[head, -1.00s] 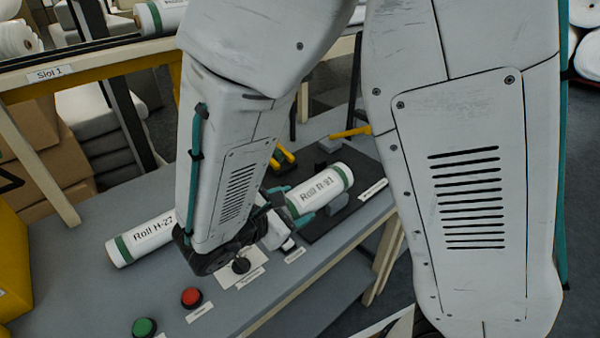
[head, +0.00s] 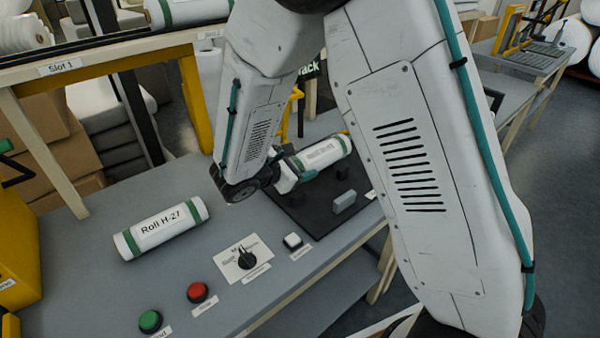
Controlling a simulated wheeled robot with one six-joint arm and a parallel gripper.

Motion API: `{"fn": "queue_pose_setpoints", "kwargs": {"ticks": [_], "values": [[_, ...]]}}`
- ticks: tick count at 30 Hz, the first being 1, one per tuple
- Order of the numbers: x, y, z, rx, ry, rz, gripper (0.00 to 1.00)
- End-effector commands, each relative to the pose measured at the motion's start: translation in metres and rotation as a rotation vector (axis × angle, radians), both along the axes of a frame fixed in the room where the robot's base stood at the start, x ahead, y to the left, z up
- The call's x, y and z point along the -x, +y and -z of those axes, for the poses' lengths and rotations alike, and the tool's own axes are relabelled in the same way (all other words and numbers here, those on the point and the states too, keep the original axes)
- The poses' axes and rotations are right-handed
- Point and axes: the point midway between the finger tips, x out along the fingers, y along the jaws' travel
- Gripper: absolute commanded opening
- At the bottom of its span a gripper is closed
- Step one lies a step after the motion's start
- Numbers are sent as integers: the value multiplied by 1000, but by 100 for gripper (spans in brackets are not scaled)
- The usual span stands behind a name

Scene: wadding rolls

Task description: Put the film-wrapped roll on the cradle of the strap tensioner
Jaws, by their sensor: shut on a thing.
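My gripper (head: 306,172) is shut on a white roll (head: 325,153) with green end bands, its label blurred. It holds the roll near its left end, with the roll sloping up to the right. The roll appears above the back part of a black base plate (head: 318,222). The plate carries a grey block (head: 345,203) and small dark blocks, apparently the cradle of the strap tensioner; nothing lies on the grey block. Another white roll (head: 161,229), labelled Roll H-27, lies on the bench at left. I cannot tell which roll is film-wrapped.
A red button (head: 198,292), a green button (head: 150,321), a rotary knob (head: 246,258) and a white button (head: 292,241) sit along the bench's front. A rack marked Slot 1 (head: 72,67) stands behind at left. Bare bench (head: 95,290) surrounds Roll H-27.

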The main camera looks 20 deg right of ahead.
Motion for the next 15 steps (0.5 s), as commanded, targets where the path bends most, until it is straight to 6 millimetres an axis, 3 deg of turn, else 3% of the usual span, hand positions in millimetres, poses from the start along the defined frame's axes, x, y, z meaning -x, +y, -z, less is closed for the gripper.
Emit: {"fn": "queue_pose_setpoints", "kwargs": {"ticks": [4,15], "values": [[1,0,25,4,6,-2,35],[1,1,29,2,3,-2,35]]}}
